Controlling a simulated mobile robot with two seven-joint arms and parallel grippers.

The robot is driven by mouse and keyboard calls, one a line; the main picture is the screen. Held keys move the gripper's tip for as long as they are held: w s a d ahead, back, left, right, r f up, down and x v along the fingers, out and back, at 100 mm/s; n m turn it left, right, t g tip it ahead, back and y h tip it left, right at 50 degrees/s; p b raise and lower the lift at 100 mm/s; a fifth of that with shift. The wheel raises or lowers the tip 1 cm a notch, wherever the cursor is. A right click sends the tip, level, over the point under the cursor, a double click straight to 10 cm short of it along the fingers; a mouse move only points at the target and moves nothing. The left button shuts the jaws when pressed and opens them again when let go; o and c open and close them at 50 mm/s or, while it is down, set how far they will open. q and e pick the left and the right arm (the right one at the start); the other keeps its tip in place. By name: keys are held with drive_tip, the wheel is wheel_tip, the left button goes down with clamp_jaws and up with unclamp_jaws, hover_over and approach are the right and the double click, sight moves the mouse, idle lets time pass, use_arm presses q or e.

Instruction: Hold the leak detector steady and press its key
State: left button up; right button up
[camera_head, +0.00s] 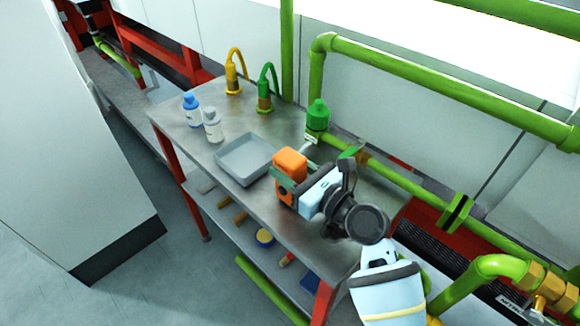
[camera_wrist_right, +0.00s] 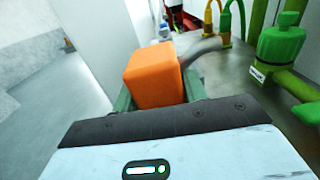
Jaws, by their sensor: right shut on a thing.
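The leak detector, an orange block (camera_head: 290,160), is at the front right of the steel table. It also shows in the right wrist view (camera_wrist_right: 153,78), upright between the fingers. My right gripper (camera_head: 286,182) is shut on it, with one greenish finger on each side. The lower front of the orange body shows below the near finger, with a small dark spot on it. I cannot tell whether that spot is the key. The gripper hides much of the body, and I cannot tell whether it touches the table. My left gripper is in neither view.
A grey tray (camera_head: 245,160) lies left of the detector. A blue-capped bottle (camera_head: 192,110) and a grey-white bottle (camera_head: 212,125) stand farther left. Yellow (camera_head: 232,75) and green (camera_head: 265,95) hooked fittings stand at the back. A green valve (camera_head: 317,116) and pipes border the right.

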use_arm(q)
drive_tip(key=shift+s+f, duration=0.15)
use_arm(e)
drive_tip(key=shift+f, duration=0.6)
idle(0.7)
drive_tip(key=o, duration=1.2)
drive_tip(key=shift+c, duration=0.2)
drive_tip(key=shift+c, duration=0.4)
drive_tip(key=c, duration=1)
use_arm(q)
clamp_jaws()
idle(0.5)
